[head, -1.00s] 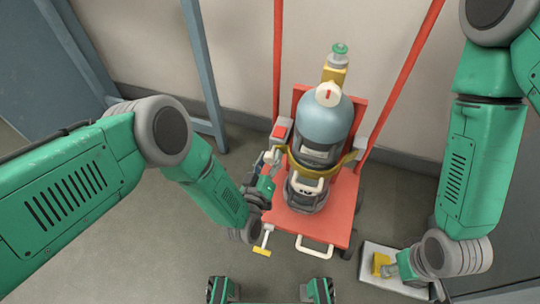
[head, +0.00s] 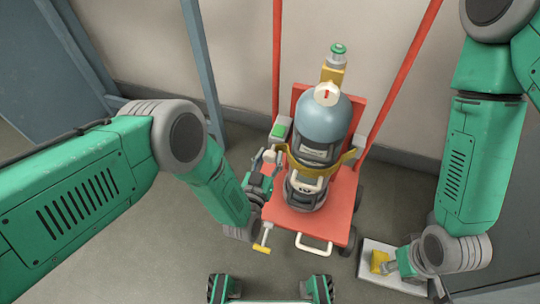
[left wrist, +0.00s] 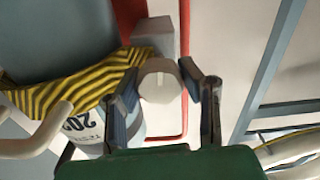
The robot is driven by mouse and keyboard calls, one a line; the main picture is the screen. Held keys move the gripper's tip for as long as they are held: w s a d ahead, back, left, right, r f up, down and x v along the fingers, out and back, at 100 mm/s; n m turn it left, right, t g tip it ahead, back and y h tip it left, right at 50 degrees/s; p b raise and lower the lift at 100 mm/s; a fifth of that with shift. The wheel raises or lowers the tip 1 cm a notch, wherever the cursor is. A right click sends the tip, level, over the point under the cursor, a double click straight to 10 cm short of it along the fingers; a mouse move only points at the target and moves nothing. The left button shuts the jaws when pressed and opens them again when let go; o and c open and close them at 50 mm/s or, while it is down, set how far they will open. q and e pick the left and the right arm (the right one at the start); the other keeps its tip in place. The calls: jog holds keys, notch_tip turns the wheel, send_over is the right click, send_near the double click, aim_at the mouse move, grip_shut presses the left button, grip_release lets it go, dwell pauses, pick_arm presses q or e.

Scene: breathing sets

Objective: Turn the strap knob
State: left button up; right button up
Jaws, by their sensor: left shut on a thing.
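The cream strap knob (left wrist: 160,84) sits between the fingers of my left gripper (left wrist: 161,92) in the left wrist view. My left gripper is shut on it. In the head view my left gripper (head: 266,162) is at the left side of the blue-grey cylinder (head: 323,118), where the fingers partly hide the knob. A strap crosses the cylinder's front, yellow in the head view (head: 338,165) and yellow-and-black striped in the left wrist view (left wrist: 75,95). A box with a green-lit face (head: 279,129) is just above the knob. My right gripper (head: 388,262) is at a yellow piece at lower right.
The cylinder stands on a red trolley (head: 325,222) with tall red rails and a white front handle (head: 313,246). A pale plate (head: 385,283) lies lower right. A blue-grey frame stands at the left.

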pick_arm(q)
jog(key=shift+s+d+f, duration=0.1)
jog(key=shift+s+f, duration=0.2)
jog(key=shift+f, duration=0.1)
jog(key=o, duration=0.9)
jog(key=shift+w+r, duration=0.1)
jog(key=shift+w, duration=0.05)
jog(key=v, duration=1.2)
